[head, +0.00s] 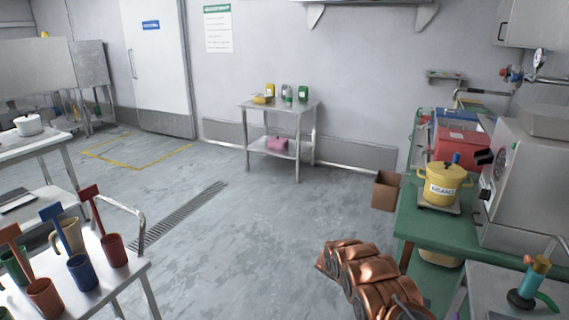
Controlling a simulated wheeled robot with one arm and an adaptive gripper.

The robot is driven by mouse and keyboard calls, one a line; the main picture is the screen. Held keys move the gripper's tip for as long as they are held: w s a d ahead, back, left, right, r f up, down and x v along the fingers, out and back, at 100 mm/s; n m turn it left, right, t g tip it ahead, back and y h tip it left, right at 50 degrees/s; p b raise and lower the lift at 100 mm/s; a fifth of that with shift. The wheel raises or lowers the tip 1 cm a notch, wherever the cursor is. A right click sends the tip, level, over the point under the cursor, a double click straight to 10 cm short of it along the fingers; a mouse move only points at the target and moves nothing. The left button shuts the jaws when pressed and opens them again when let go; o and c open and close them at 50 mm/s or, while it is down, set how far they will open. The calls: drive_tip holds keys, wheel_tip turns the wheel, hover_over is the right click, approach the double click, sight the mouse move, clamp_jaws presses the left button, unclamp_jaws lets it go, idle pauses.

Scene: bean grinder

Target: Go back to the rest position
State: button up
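A copper-coloured, segmented part of my arm (368,278) reaches in from the bottom edge, right of centre. It is over the grey floor, left of the green bench. I cannot make out two separate fingertips on it, so I cannot tell whether my gripper is open or shut. Nothing held shows. A yellow pot (441,182) with a white label stands on a small scale on the green bench (408,222). A steel machine (519,185) with a round gauge stands to its right.
A brown box (385,190) is at the bench's left edge. A red container (463,137) sits behind the pot. Cups, including a blue one (83,273), stand on a left table. A steel side table (280,107) is by the back wall. The middle floor is clear.

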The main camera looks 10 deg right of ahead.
drive_tip(key=s+a+r+m+t+y, duration=0.1)
drive_tip(key=s+a+r+m+y, duration=0.15)
drive_tip(key=s+r+m, duration=0.35)
drive_tip(key=s+a+r+m+y, duration=0.1)
drive_tip(key=s+a+r+m, duration=0.25)
drive_tip(key=r, duration=0.45)
drive_tip(key=s+a+r+m+t+y, duration=0.1)
drive_tip(key=s+a+r+m+y, duration=0.15)
drive_tip(key=r+m, duration=0.45)
drive_tip(key=s+a+r+m+t+y+p, duration=0.1)
drive_tip(key=s+a+r+m+t+y, duration=0.1)
drive_tip(key=s+a+m, duration=0.4)
drive_tip(key=s+a+r+m+t+y+p, duration=0.1)
drive_tip(key=s+a+r+m+t+y, duration=0.2)
drive_tip(key=s+a, duration=1.2)
drive_tip(key=m+y, duration=0.2)
drive_tip(key=m, duration=0.1)
drive_tip(key=shift+s+a+r+m, duration=0.35)
drive_tip(key=shift+s, duration=0.05)
